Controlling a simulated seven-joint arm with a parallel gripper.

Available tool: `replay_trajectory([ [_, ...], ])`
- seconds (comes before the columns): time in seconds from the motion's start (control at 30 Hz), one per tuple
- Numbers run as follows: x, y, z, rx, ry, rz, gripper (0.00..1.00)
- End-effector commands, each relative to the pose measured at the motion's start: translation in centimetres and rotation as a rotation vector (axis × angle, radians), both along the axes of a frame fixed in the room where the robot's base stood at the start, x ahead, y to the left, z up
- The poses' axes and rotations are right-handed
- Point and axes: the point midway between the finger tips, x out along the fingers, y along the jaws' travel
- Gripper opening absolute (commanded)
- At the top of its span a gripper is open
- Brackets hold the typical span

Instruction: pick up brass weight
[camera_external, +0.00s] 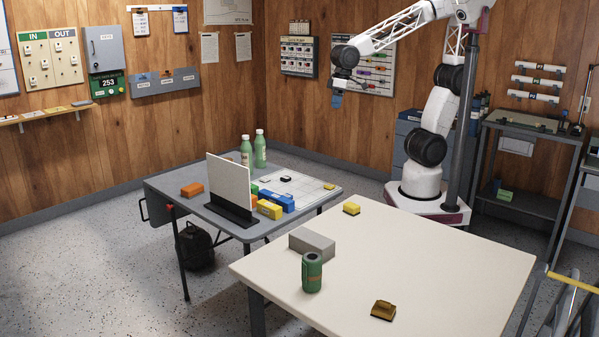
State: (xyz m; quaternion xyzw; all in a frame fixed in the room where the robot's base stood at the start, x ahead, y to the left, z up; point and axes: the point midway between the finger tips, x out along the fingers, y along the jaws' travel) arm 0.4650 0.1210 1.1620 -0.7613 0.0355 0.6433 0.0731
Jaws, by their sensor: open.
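A brass-coloured block with a raised top, which looks like the brass weight (382,310), sits on the cream table (440,255) near its front edge.
On the cream table stand a green can (312,272), a grey block (312,243) and a yellow block (351,208). A grey table (190,208) to the left holds an upright white panel (229,183), coloured blocks and two green bottles (260,149). The cream table's right side is clear.

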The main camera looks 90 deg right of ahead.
Motion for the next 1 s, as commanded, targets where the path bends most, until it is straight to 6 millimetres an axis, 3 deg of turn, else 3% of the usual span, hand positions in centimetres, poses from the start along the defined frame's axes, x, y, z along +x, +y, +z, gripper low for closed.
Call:
replay_trajectory([
  [0.2,4.0,5.9,-0.6,0.015,0.024,-0.034,0.79],
  [0.5,8.1,14.8,-2.3,0.029,0.056,-0.089,0.79],
  [0.8,10.6,25.0,-5.0,0.036,0.086,-0.146,0.79],
  [1.0,11.2,32.1,-7.5,0.036,0.106,-0.184,0.79],
])
